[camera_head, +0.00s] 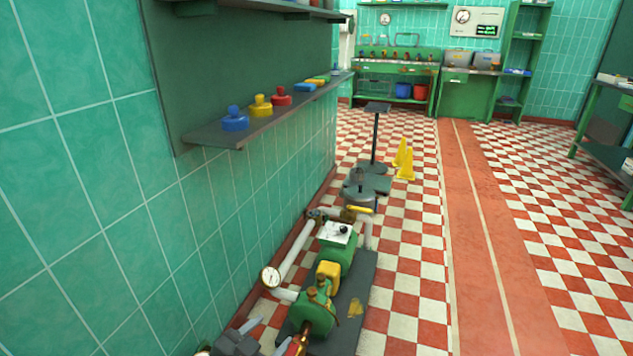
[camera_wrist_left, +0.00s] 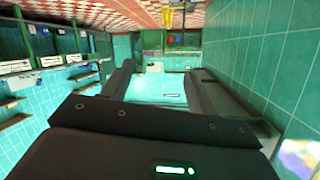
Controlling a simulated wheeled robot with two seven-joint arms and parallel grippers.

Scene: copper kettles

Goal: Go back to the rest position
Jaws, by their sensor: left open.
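My left gripper (camera_head: 270,332) is at the bottom edge of the head view, low beside the tiled wall and close to the green pump. It also shows in the left wrist view (camera_wrist_left: 162,88), its two dark fingers spread apart with nothing between them. Most of the left arm is outside the head view. My right gripper is in neither view.
A green pump (camera_head: 318,313) with pipes and a gauge (camera_head: 271,277) stands along the left wall. A wall shelf (camera_head: 215,135) above holds blue, yellow and red knobbed pieces. The red floor lane (camera_head: 480,230) is clear.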

